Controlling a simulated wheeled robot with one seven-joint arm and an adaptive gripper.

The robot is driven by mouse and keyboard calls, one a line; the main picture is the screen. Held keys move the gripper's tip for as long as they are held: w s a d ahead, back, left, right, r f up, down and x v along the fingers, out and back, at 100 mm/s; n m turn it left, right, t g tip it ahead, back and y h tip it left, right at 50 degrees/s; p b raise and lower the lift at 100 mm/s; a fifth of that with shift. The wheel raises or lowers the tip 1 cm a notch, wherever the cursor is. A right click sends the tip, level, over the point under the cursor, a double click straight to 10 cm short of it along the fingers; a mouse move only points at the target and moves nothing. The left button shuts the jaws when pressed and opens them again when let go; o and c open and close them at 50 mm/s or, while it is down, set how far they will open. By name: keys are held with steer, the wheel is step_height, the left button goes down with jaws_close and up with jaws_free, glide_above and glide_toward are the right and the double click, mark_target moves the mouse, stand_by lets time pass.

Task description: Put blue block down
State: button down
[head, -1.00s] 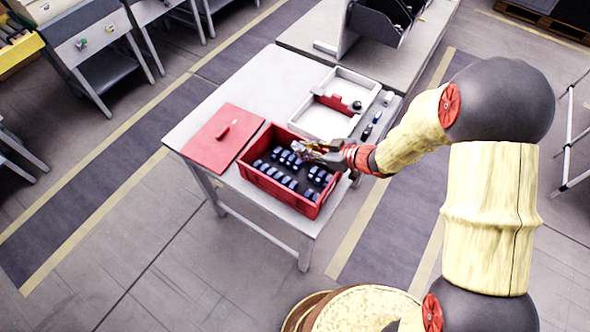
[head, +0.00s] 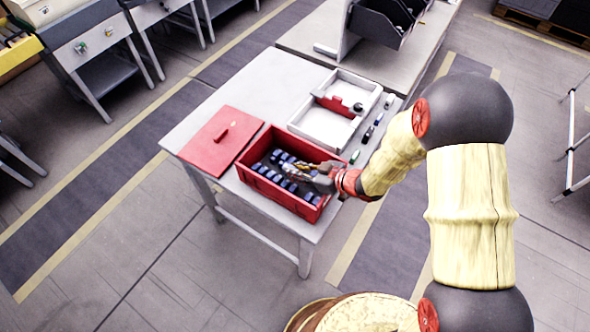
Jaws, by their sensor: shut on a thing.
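A red crate (head: 247,179) stands on the near part of the white table (head: 196,127). It holds several blue blocks (head: 264,170) in rows on its dark floor. My gripper (head: 292,166) reaches into or just over the crate from the right, above the blocks. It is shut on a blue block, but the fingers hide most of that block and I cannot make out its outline. Whether the held block touches the crate floor cannot be told from this view.
A red lid (head: 220,139) with a handle lies left of the crate. A white tray (head: 318,130) with a red part is behind it. Several small items (head: 372,127) lie along the table's right edge. A grey bench with dark bins (head: 385,20) adjoins at the back.

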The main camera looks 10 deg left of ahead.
steer(key=shift+f, duration=0.2)
steer(key=c, duration=1.8)
jaws_free()
steer(key=shift+o, duration=0.4)
steer(key=shift+r, duration=0.25)
steer(key=p+v, duration=0.3)
steer(key=v, duration=0.9)
